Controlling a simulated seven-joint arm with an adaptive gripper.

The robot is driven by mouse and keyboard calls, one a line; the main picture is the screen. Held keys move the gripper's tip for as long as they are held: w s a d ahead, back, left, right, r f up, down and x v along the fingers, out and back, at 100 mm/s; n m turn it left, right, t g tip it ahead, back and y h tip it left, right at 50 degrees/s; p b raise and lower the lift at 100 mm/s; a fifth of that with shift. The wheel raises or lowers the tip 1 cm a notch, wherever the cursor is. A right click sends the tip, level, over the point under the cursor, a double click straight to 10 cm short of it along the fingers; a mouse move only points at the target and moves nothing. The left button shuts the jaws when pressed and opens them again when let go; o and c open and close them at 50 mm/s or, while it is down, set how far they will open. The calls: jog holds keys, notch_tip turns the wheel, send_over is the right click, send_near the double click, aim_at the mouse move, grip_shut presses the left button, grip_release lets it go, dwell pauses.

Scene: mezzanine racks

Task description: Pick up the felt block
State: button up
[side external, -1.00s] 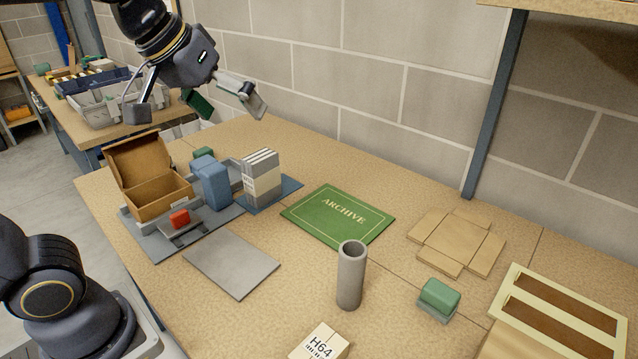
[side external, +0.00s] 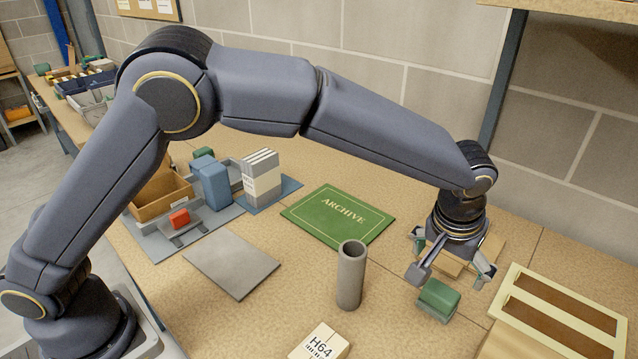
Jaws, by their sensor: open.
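The felt block appears to be the green block with a grey lower layer (side external: 438,297), lying on the table at the right front. My gripper (side external: 451,275) points down just above and behind it in the picture, with its fingers spread and nothing between them. One finger overlaps the block's upper left edge in the picture; I cannot tell whether it touches. The block's top and front faces show.
A grey tube (side external: 350,275) stands upright left of the block. A green ARCHIVE folder (side external: 338,215) and an H64 box (side external: 318,343) lie nearby.

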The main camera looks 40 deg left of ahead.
aim_at(442, 290)
jog(key=x, duration=1.3)
jog(key=shift+f, duration=0.15)
jog(key=c, duration=1.2)
